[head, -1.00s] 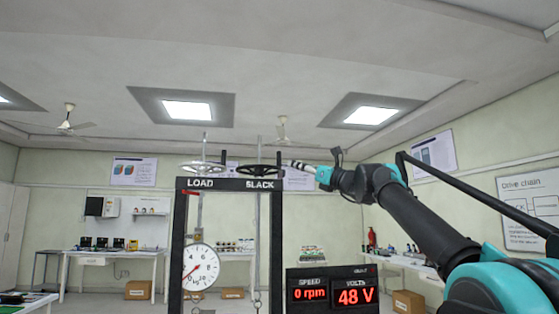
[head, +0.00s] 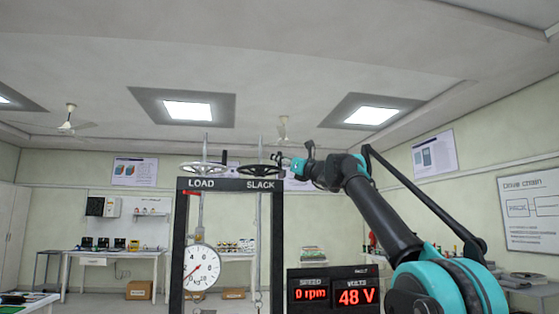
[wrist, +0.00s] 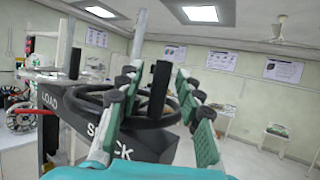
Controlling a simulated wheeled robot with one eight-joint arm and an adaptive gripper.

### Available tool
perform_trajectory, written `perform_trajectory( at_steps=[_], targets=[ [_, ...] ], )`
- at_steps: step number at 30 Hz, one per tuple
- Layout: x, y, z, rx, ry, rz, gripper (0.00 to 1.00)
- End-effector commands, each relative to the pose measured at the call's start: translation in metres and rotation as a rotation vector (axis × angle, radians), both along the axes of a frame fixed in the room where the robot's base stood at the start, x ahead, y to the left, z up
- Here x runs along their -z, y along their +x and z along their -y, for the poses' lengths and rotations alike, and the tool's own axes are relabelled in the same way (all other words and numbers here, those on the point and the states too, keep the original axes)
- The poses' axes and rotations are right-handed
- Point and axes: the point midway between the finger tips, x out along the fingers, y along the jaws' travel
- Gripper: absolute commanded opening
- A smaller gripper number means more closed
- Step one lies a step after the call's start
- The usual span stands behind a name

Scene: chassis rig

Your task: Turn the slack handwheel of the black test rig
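The black slack handwheel (head: 256,170) sits on top of the black test rig (head: 277,230), above the SLACK label. In the wrist view the handwheel (wrist: 105,98) lies ahead, with a black upright handle (wrist: 159,88) on its rim. My gripper (head: 283,160) is at the wheel's right side in the head view. In the wrist view its green-padded fingers are apart, one on each side of the handle. Gaps show between the handle and the fingers. The fingers hide part of the rim.
The grey load handwheel (head: 203,168) is left of the slack wheel, each with a thin vertical rod. A round dial (head: 201,267) hangs inside the frame. A display box (head: 328,288) reading 0 rpm and 48 V stands at its right. The space above the wheels is largely clear.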

Motion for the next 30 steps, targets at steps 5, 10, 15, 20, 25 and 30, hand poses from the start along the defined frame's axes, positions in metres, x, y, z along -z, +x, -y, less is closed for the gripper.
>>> perform_trajectory(
  at_steps=[5, 10, 15, 20, 25, 30],
  targets=[
    [0.0001, -0.0001, 0.0001, 0.000, 0.000, 0.000, 0.27],
    [0.0002, -0.0002, 0.0002, 0.000, 0.000, 0.000, 0.06],
    [0.0002, -0.0002, 0.0002, 0.000, 0.000, 0.000, 0.00],
    [0.0002, -0.0002, 0.0003, 0.000, 0.000, 0.000, 0.00],
    [0.0003, 0.0003, 0.0004, -0.004, 0.000, 0.000, 0.00],
    [0.0006, 0.0020, 0.0013, -0.041, -0.001, 0.000, 0.00]
  ],
)
